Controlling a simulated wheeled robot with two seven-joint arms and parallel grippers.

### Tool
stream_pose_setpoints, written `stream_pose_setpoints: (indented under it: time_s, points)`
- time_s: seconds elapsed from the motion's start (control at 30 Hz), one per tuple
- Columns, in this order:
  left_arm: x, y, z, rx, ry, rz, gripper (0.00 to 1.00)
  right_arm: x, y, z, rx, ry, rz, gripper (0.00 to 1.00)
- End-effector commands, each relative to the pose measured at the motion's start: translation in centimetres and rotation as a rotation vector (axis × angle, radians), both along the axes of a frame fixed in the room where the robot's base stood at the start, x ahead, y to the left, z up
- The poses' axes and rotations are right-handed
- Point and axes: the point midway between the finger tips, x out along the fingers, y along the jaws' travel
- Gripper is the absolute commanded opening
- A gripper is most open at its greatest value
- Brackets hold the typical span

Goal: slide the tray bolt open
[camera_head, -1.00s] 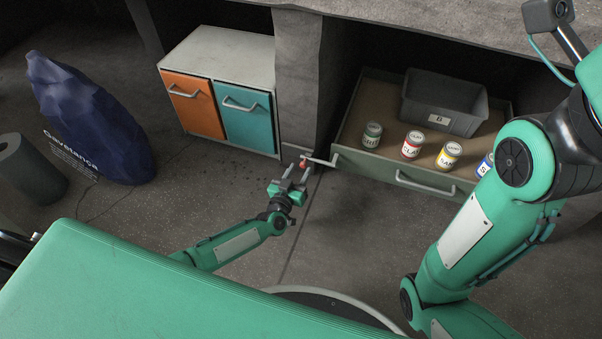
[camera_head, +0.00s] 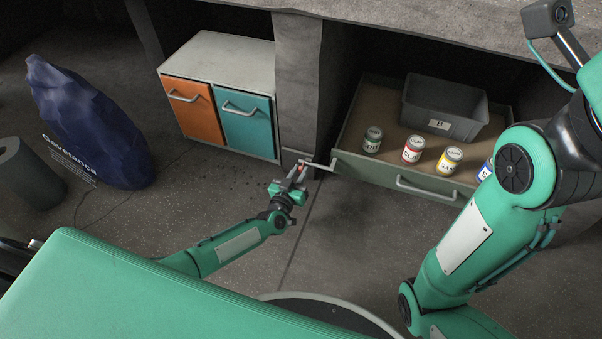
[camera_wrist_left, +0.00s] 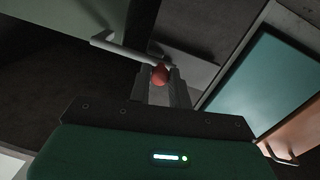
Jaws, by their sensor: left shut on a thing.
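The tray (camera_head: 352,165) is a wide drawer with a grey-green front, low on the right under the bench. Its bolt (camera_head: 319,165) is a light metal rod at the tray's left front corner, ending in a red knob (camera_head: 301,166). In the left wrist view the bolt (camera_wrist_left: 120,45) runs from upper left down to the red knob (camera_wrist_left: 160,75). My left gripper (camera_head: 299,170) is shut on the knob, and its fingers partly hide it. The fingers also show in the wrist view (camera_wrist_left: 161,88). My right arm shows at the right, but its gripper is out of view.
The tray holds a grey bin (camera_head: 446,84) and several labelled jars (camera_head: 413,149). A concrete pillar (camera_head: 298,80) stands behind my left gripper. Left of it is a cabinet (camera_head: 222,55) with orange and teal doors. A dark blue sack (camera_head: 90,120) stands far left. Floor before the tray is clear.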

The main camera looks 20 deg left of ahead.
Motion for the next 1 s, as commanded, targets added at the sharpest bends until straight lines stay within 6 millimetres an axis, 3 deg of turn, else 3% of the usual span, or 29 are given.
stream_pose_setpoints:
  time_s: [0.1, 0.23, 0.63, 0.67, 0.73, 1.0]
  points:
    - [0.1, 2.7, 0.1, 0.006, 0.001, 0.006, 0.00, 0.0, 0.0, 0.6, -0.002, -0.002, 0.000, 0.36]
    - [0.2, 4.9, 0.0, 0.004, 0.001, 0.005, 0.00, 0.1, 0.0, 0.6, -0.007, -0.002, -0.003, 0.36]
    - [0.2, 6.1, 0.0, 0.003, 0.002, 0.008, 0.00, 0.2, 0.0, 0.4, -0.011, 0.002, -0.008, 0.36]
    - [0.2, 6.2, -0.1, 0.003, 0.002, 0.009, 0.25, 0.2, 0.0, 0.4, -0.010, 0.002, -0.008, 0.36]
    - [0.2, 6.2, 0.0, 0.003, 0.001, 0.009, 0.39, 0.2, 0.0, 0.4, -0.008, 0.002, -0.006, 0.36]
    - [0.2, 5.9, 0.0, 0.002, 0.002, 0.005, 0.41, 0.1, -0.1, 0.6, 0.000, 0.002, -0.001, 0.36]
